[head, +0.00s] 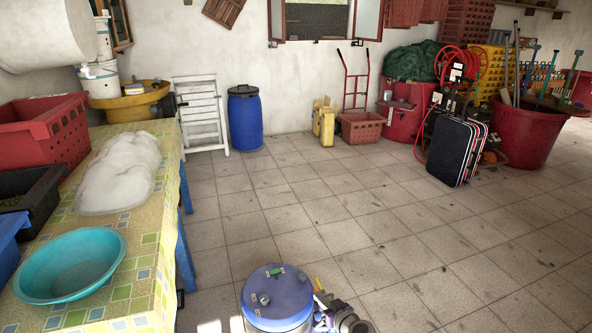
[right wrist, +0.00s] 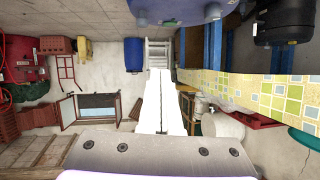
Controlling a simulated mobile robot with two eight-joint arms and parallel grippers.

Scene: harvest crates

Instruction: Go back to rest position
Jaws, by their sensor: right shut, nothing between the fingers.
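My right gripper (head: 340,318) is low at the bottom edge of the head view, above the tiled floor and right of the table; its fingertips are hard to make out there. In the right wrist view its two pale fingers (right wrist: 158,76) lie together, shut and empty. That view is turned over, with the floor at the top. My left gripper is in neither view. The table (head: 142,274) with a checkered cloth stands at the left, apart from my right gripper. On it are a turquoise bowl (head: 70,265) and a white sack (head: 121,173).
A red crate (head: 46,137) and a dark crate (head: 36,196) are also on the table. A blue barrel (head: 245,120) stands at the back wall. A black suitcase (head: 456,151) and a red tub (head: 528,138) stand at the right. The middle floor is clear.

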